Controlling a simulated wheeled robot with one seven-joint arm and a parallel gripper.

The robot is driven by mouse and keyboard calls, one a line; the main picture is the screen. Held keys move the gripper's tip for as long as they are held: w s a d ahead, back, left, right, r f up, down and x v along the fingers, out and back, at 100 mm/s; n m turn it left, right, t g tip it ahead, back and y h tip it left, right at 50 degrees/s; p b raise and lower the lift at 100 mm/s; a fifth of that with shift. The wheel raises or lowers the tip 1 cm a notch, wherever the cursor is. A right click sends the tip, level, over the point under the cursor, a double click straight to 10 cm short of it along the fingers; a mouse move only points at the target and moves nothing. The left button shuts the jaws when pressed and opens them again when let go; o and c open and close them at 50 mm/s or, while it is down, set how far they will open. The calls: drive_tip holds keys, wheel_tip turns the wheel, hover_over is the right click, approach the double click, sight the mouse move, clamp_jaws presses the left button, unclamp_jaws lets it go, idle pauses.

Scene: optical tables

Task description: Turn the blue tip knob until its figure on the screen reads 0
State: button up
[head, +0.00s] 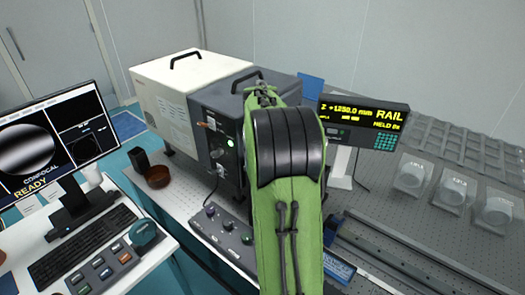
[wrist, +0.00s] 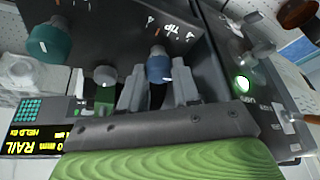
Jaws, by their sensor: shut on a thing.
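In the wrist view the blue tip knob (wrist: 158,67) sits on a dark panel beside the printed word TIP. My gripper (wrist: 158,88) is shut on the knob, one grey finger on each side of it. In the head view my green-sleeved arm hides the gripper and the blue knob. The monitor (head: 42,142) at the left of the head view shows a grey banded disc, CONFOCAL and READY. Its smaller print is too small to read, so I cannot tell the tip figure.
A teal knob (wrist: 48,43) and a grey knob (wrist: 105,75) are beside the blue one. A green lamp (wrist: 243,84) glows on the adjoining face. The RAIL display (head: 362,113) stands right of my arm. A knobbed control box (head: 222,236) lies on the table left of my arm.

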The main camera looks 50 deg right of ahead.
drive_tip(key=shift+m, duration=0.3)
drive_tip(key=o, duration=1.1)
drive_tip(key=shift+c, duration=0.2)
drive_tip(key=p+v, duration=0.2)
drive_tip(key=v, duration=1.3)
drive_tip(key=shift+a+r, duration=0.3)
drive_tip(key=shift+r, duration=0.05)
